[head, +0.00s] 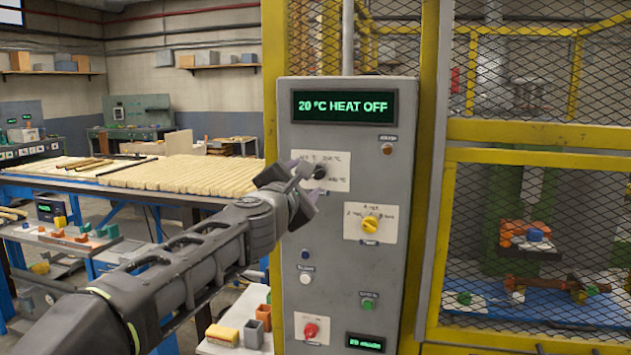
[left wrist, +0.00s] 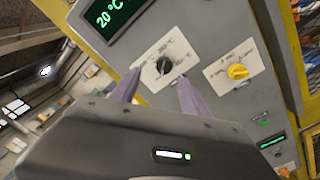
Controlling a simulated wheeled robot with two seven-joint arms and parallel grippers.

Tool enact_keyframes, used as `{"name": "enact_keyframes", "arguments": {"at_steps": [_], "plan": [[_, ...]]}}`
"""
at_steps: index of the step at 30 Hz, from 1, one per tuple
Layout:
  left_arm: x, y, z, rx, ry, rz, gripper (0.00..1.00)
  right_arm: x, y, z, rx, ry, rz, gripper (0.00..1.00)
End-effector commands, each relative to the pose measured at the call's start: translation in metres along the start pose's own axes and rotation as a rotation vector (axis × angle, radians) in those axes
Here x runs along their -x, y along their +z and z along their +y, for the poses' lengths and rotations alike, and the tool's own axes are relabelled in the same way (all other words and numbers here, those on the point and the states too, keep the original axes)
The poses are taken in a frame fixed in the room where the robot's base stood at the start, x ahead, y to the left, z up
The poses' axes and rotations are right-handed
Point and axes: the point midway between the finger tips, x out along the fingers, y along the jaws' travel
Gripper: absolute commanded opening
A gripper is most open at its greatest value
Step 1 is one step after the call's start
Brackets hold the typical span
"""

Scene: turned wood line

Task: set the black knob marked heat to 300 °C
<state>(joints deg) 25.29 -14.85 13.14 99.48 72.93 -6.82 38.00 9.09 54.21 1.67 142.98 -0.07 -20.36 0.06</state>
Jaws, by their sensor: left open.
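The black knob (head: 319,172) sits on a white dial plate (head: 339,181) in the upper part of a grey control panel (head: 283,105). In the left wrist view the black knob (left wrist: 163,66) shows between and beyond my fingertips. The display (head: 342,106) above it reads "20 °C HEAT OFF". My left gripper (head: 305,182) is open in front of the dial plate; its fingers show in the left wrist view (left wrist: 158,82), one on each side of the knob. I cannot tell whether they touch it. My right gripper is not in view.
Below the dial are a yellow knob (head: 370,223), a blue button (head: 305,254), a green button (head: 368,303) and a red knob (head: 311,330). A yellow-framed mesh cage (head: 540,130) stands right of the panel. A table of wooden pieces (head: 170,178) stands behind my left arm.

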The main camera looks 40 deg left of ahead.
Motion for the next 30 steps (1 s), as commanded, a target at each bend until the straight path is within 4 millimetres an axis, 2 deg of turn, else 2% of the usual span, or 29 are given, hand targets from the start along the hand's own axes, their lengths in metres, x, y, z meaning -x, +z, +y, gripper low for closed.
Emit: {"name": "enact_keyframes", "arguments": {"at_steps": [3, 12, 17, 30], "plan": [[-0.001, 0.001, -0.005, 0.099, -0.016, -0.007, 0.54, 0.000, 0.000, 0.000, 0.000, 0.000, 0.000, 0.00], [-0.002, 0.000, -0.006, 0.101, -0.017, -0.005, 0.54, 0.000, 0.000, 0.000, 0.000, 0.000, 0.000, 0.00], [-0.009, 0.000, -0.007, 0.100, -0.018, -0.004, 0.54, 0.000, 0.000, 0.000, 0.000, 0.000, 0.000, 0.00], [-0.070, 0.001, -0.007, 0.098, -0.019, -0.003, 0.54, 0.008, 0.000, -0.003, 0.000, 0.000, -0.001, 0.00]]}}
